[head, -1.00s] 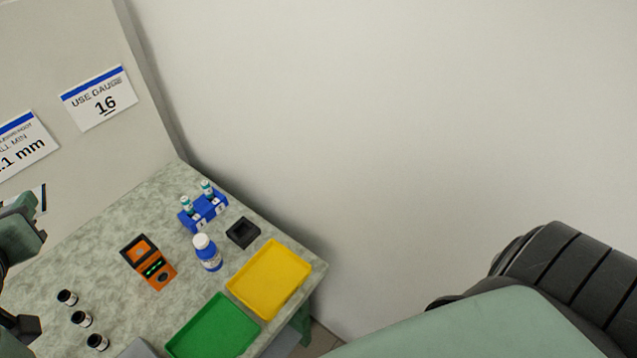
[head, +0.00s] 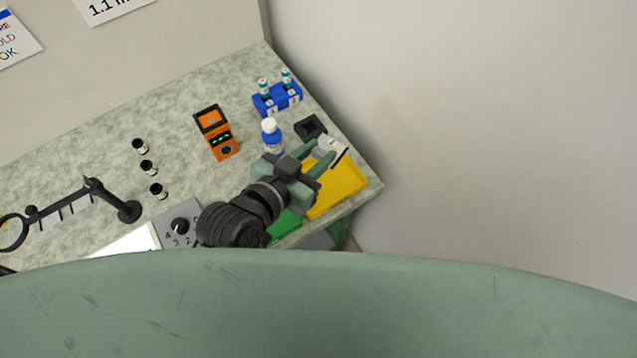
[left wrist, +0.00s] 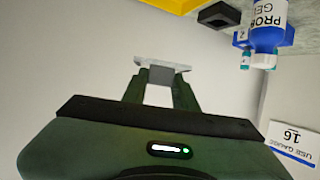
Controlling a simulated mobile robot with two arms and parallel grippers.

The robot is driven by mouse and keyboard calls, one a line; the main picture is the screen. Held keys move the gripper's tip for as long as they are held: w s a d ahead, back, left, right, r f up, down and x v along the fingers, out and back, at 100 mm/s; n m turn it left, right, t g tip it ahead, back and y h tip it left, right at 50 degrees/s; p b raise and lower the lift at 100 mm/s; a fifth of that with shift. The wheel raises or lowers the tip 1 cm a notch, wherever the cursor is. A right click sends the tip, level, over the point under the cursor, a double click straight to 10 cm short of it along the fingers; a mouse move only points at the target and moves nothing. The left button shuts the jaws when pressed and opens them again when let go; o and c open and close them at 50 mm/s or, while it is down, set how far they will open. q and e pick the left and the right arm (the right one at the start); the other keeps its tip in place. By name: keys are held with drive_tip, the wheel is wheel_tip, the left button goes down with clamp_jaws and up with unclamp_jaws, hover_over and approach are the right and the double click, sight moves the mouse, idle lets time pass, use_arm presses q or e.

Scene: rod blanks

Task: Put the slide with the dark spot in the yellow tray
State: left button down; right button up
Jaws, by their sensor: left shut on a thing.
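My left gripper (head: 321,156) is shut on a pale slide (head: 334,147), holding it above the far part of the yellow tray (head: 341,188). In the left wrist view the slide (left wrist: 178,64) lies across the fingertips (left wrist: 161,78), and the yellow tray's edge (left wrist: 176,4) shows at the top. I cannot make out a dark spot on the slide for sure. The gripper and slide hide part of the tray. My right gripper is not in view.
A blue-labelled bottle (head: 271,134) stands close beside my left gripper. A black square holder (head: 310,127), a blue vial rack (head: 278,98) and an orange device (head: 215,132) stand behind. The green tray (head: 284,224) is partly hidden by my arm.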

use_arm(q)
wheel_tip(320, 180, down, 10)
drive_tip(key=shift+r, duration=0.1)
drive_tip(key=shift+f+b, duration=0.35)
drive_tip(key=shift+f, duration=1.5)
drive_tip(key=shift+f, duration=0.15)
drive_tip(key=c, duration=1.1)
unclamp_jaws()
drive_tip(key=b+v, duration=0.1)
drive_tip(key=v, duration=1)
drive_tip(key=shift+s, duration=0.1)
drive_tip(key=shift+s+a+r, duration=0.25)
drive_tip(key=shift+s+r, duration=0.05)
